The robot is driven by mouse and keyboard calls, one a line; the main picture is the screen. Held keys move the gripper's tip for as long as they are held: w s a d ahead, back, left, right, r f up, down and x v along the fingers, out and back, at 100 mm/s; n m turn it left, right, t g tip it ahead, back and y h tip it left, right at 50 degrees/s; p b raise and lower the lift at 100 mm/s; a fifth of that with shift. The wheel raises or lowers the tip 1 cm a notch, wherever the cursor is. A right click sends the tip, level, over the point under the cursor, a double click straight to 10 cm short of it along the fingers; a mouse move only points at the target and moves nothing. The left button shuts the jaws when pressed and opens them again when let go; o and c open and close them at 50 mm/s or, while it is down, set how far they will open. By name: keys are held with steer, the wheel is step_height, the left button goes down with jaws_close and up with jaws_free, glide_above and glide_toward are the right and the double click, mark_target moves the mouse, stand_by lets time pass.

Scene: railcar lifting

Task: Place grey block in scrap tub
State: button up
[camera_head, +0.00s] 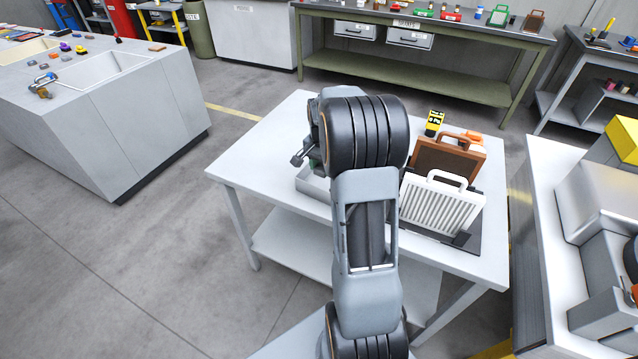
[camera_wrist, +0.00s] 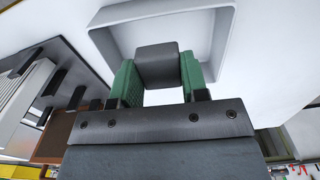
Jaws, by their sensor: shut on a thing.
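My gripper (camera_wrist: 157,78) has green finger pads and is shut on a dark grey block (camera_wrist: 157,62), seen in the wrist view. The block is gripped from both sides between the pads. A light grey square tub (camera_wrist: 222,28) shows behind the block in the wrist view, and the block overlaps its opening in the picture. How high the block is over the tub I cannot tell. In the head view the tub (camera_head: 312,186) is on the white table, partly hidden by my arm. The block is hidden in the head view.
The white table (camera_head: 262,150) also holds a white ribbed panel with a handle (camera_head: 440,205), a brown panel (camera_head: 446,160) and a yellow device (camera_head: 434,122), right of my arm. The table's left part is clear. A grey sink counter (camera_head: 120,110) stands at the left.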

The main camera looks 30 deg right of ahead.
mark_target(323, 175)
steer(key=f, duration=0.4)
steer(key=shift+d, duration=0.2)
steer(key=shift+f, duration=2.45)
